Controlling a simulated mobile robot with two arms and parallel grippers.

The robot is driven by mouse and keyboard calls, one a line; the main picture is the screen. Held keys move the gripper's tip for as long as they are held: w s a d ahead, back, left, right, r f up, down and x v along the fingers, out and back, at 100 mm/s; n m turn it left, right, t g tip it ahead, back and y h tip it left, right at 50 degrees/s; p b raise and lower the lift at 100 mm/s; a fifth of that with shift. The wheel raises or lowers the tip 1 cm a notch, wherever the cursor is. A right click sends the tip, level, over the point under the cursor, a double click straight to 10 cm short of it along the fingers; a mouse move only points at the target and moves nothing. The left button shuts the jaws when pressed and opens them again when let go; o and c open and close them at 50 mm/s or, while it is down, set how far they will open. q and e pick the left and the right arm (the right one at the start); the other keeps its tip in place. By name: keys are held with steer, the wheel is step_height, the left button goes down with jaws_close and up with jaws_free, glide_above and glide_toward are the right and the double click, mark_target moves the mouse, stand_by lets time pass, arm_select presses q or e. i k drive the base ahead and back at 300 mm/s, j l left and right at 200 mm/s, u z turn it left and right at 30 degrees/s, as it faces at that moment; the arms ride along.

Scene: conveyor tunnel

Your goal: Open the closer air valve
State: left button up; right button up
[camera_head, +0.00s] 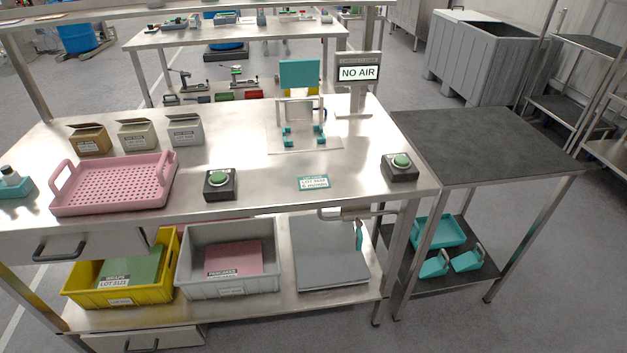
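A metal pipe (340,214) runs along under the front edge of the steel bench, towards its right corner. A teal lever (359,236) hangs from the pipe, roughly upright and across the pipe's line; it looks like the handle of the closer air valve. The valve body is too small to make out. A sign (358,74) reading "NO AIR" stands on a post on the bench. Neither of my grippers shows in the head view. No second air valve can be made out.
The steel bench (255,165) carries a pink tray (115,185), two green push buttons (220,180) (401,161) and a teal-topped fixture (299,73). Grey and yellow bins (230,290) (75,291) sit on its lower shelf. A dark-topped side table (480,145) adjoins on the right. Floor at lower right is clear.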

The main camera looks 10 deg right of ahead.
mark_target(359, 222)
steer(key=i+j+u, duration=0.1)
steer(key=j+u, duration=0.15)
steer(key=j, duration=0.15)
steer(key=i+j+u, duration=0.25)
steer(key=j, duration=0.15)
steer(key=k+z, duration=0.15)
steer(key=z, duration=1.35)
steer(key=i+l, duration=0.05)
